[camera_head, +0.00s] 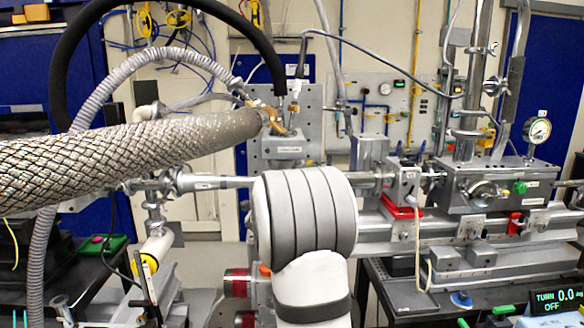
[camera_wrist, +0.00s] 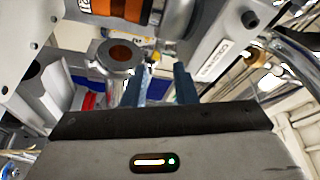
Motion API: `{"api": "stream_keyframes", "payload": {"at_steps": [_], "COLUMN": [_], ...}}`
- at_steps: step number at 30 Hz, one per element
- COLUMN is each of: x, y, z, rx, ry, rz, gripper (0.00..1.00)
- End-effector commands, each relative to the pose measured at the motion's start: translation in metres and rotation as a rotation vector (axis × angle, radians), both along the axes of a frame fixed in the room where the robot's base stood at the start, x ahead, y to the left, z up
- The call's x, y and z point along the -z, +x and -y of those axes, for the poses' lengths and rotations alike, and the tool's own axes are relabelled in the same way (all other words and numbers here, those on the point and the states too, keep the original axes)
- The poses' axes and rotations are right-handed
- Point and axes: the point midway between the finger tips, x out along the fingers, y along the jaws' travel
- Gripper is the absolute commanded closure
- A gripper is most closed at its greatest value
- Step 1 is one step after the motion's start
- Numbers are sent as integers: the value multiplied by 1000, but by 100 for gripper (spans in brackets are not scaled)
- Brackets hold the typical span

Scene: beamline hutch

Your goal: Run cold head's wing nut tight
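A brass-coloured clamp piece (camera_head: 274,120) sits at the end of the thick braided hose, above a grey labelled block (camera_head: 283,150). I cannot tell whether it is the cold head's wing nut. My arm's grey and white links fill the middle of the head view and hide my gripper there. In the wrist view, the two dark blue fingers of my gripper (camera_wrist: 160,88) stand apart, with nothing clearly held between them. A round grey flange with an orange-brown centre (camera_wrist: 120,55) lies just left of the fingers. I cannot make out a wing nut at the fingertips.
The braided hose (camera_head: 130,155) crosses the left side, with a black hose (camera_head: 165,5) arching over it. A beamline rail with a gauge (camera_head: 538,130) stands at right. Cables and pipes crowd the back wall.

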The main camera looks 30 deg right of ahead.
Motion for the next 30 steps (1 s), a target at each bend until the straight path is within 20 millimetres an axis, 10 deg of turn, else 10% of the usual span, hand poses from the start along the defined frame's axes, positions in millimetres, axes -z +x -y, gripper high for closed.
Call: {"api": "stream_keyframes", "payload": {"at_steps": [16,30], "x": [-12,-12], "y": [37,43], "z": [63,72], "rx": [36,35], "ry": [-1,-2], "rz": [36,36], "gripper": [75,79]}}
